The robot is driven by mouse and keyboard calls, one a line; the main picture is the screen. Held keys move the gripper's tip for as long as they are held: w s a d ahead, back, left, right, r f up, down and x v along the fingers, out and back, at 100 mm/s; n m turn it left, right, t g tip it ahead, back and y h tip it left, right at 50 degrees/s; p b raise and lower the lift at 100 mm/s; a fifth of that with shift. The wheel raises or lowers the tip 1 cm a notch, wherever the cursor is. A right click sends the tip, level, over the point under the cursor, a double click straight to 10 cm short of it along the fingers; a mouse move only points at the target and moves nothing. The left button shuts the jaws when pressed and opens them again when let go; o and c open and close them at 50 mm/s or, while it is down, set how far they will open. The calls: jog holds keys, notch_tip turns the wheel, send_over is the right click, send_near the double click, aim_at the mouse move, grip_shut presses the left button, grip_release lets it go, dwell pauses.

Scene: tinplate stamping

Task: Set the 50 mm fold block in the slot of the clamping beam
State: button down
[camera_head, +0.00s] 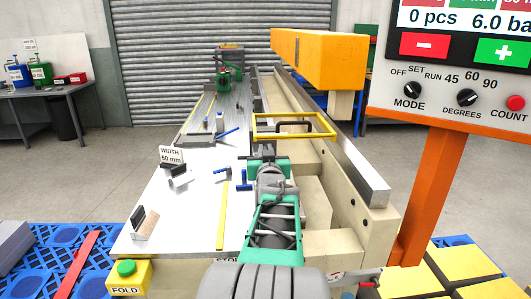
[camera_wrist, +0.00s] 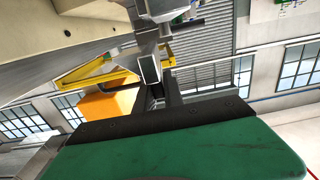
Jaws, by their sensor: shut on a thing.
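My gripper (camera_head: 268,152) is over the machine bed, just in front of the yellow frame. In the wrist view its dark fingers (camera_wrist: 168,92) are shut on a small grey block (camera_wrist: 150,69), which I take for the fold block; its width cannot be read. In the head view the block is hidden by the gripper. A thick orange beam (camera_head: 318,60) lies beyond and above the gripper, and an orange part (camera_wrist: 108,106) also shows in the wrist view. I cannot make out the beam's slot in either view.
A yellow frame (camera_head: 293,118) stands close to the gripper. A "WIDTH 50 mm" card (camera_head: 171,156) and small parts lie on the white table (camera_head: 165,222) at left. A control panel (camera_head: 455,100) stands at right. A FOLD button box (camera_head: 126,280) is at the front.

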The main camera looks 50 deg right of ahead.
notch_tip(320, 180, down, 5)
jog(key=b, duration=0.4)
jog(key=shift+b, duration=0.4)
jog(key=shift+b, duration=0.45)
jog(key=c, duration=1.4)
grip_release()
jog(key=shift+f, duration=0.1)
jog(key=shift+o, duration=0.2)
jog(key=shift+f, duration=0.15)
jog(key=v, duration=0.8)
